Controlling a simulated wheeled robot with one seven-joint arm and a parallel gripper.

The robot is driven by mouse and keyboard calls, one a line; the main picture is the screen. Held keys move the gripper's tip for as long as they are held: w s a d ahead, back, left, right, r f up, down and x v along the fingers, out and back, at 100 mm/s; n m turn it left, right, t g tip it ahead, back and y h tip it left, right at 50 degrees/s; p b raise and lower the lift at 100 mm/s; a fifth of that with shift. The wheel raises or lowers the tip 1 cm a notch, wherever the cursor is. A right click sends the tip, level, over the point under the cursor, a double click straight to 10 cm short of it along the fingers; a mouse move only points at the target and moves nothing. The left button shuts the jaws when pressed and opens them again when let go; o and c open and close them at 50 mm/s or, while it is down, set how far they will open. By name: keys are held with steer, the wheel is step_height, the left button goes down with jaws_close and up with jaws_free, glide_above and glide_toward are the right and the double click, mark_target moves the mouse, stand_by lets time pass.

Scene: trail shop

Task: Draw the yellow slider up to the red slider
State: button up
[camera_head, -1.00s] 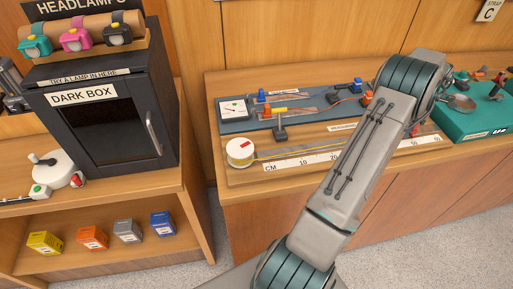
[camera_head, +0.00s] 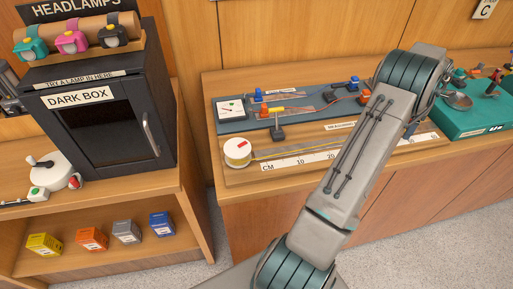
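A wooden measuring board (camera_head: 230,178) with a white CM scale (camera_head: 284,166) lies along the front of the counter. A white reel (camera_head: 238,153) with a red mark stands at its left end. A yellow line (camera_head: 290,153) runs right from the reel and passes behind my arm. I cannot make out a yellow slider or a red slider for certain; my arm covers the middle and right part of the board. My gripper is not clearly visible; it is hidden behind my arm.
A teal board (camera_head: 468,123) with small parts lies at right. The dark box (camera_head: 115,120) stands on the left shelf unit, with a floor gap between.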

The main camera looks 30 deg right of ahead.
steer(key=shift+d+p, duration=0.4)
steer(key=shift+d, duration=0.3)
steer(key=shift+s+d+r, duration=0.1)
steer(key=shift+d+r, duration=0.1)
steer(key=shift+r, duration=0.15)
steer(key=shift+a+r+p, duration=0.25)
steer(key=shift+r+p, duration=0.1)
steer(key=shift+r, duration=0.15)
steer(key=shift+a+r+p, duration=0.2)
steer(key=shift+r+p, duration=0.15)
steer(key=shift+r, duration=0.1)
steer(key=shift+d+r+p, duration=0.25)
steer(key=shift+r+p, duration=0.2)
steer(key=shift+r, duration=0.05)
steer(key=shift+a+r+p, duration=0.1)
steer(key=shift+r+p, duration=0.6)
steer(key=shift+r, duration=0.4)
